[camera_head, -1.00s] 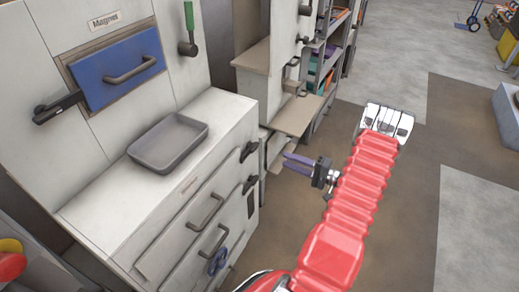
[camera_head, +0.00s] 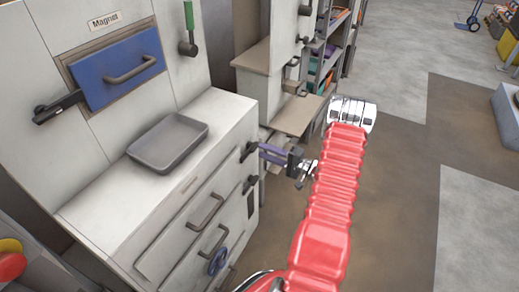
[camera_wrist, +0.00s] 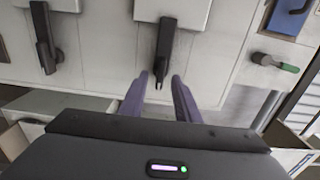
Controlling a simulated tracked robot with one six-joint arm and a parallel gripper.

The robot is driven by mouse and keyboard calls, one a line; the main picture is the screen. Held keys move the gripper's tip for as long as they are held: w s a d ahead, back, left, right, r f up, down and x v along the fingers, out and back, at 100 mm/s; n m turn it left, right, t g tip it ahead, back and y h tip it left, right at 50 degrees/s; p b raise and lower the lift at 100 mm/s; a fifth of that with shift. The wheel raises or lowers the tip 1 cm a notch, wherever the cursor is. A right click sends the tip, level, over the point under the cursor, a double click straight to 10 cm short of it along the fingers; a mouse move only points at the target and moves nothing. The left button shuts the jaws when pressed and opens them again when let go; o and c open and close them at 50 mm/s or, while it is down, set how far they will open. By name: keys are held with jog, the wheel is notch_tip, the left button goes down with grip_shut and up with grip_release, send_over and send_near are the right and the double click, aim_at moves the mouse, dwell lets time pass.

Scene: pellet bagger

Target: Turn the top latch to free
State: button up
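The top latch (camera_head: 249,151) is a black lever on the right side of the white cabinet. In the wrist view it is the middle black lever (camera_wrist: 164,50), its lower end at the gap between my fingertips. My gripper (camera_head: 264,152) has purple fingers and is at the top latch in the head view. In the wrist view my gripper (camera_wrist: 159,80) is open, one finger on each side of the lever's end. I cannot tell whether either finger touches it. The lower latch (camera_head: 249,184) is a similar black lever, seen at left in the wrist view (camera_wrist: 45,42).
A grey tray (camera_head: 168,143) sits on the cabinet's ledge. Above it is a blue drawer (camera_head: 116,68) labelled Magnet, and a green-handled lever (camera_head: 189,30). A shelf ledge (camera_head: 297,116) stands just behind my gripper. Open floor (camera_head: 400,180) lies to the right.

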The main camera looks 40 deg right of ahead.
aim_at(253, 146)
jog(key=x, duration=0.3)
jog(key=shift+w, duration=0.2)
jog(key=shift+c, duration=0.5)
grip_shut()
